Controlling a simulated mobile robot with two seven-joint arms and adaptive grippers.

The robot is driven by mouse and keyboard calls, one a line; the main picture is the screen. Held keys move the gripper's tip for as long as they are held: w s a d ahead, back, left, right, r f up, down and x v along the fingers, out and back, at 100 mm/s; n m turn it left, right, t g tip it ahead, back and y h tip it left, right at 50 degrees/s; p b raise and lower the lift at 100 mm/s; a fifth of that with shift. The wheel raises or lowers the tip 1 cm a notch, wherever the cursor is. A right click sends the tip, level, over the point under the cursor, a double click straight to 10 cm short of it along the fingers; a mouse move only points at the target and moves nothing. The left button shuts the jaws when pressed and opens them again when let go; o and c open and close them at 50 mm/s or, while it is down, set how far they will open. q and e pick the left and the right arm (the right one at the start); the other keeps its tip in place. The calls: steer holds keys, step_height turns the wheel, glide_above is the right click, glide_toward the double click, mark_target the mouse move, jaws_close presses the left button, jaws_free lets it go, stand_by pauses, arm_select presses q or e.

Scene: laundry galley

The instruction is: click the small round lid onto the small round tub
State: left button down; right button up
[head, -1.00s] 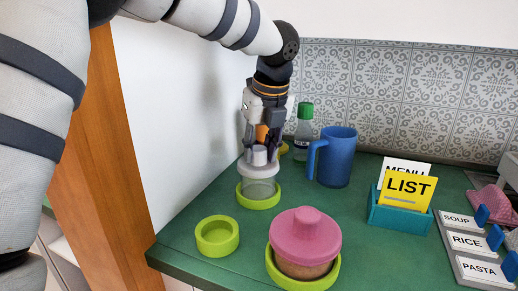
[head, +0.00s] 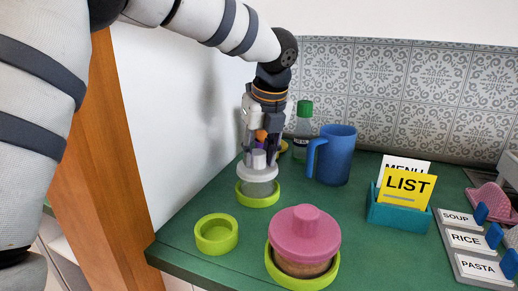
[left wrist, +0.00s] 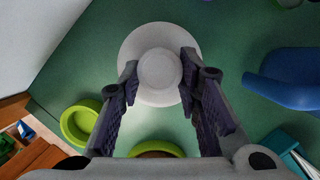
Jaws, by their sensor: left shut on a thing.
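The small round lid (head: 258,172) is pale grey with a round knob. It also shows from above in the left wrist view (left wrist: 158,70). My left gripper (head: 259,148) points down and is shut on the lid's knob, with a finger on either side in the left wrist view (left wrist: 160,82). The small round tub (head: 259,188) is see-through and stands upright in a lime green ring (head: 259,202), directly under the lid. The lid sits at the tub's rim; I cannot tell whether it is fully seated. The lid hides the tub in the left wrist view. My right gripper is not in view.
An empty lime ring (head: 216,247) lies nearer on the green counter (head: 196,200). A pink-lidded tub (head: 303,235) stands in another ring. A blue mug (head: 336,157) and a green-capped bottle (head: 304,120) stand behind. A card holder (head: 398,216) is at right.

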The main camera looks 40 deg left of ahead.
mark_target(259, 154)
arm_select(q)
steer(key=shift+f, duration=0.4)
steer(key=c, duration=1.1)
jaws_free()
steer(key=shift+c, duration=1.3)
steer(key=shift+r, duration=3.55)
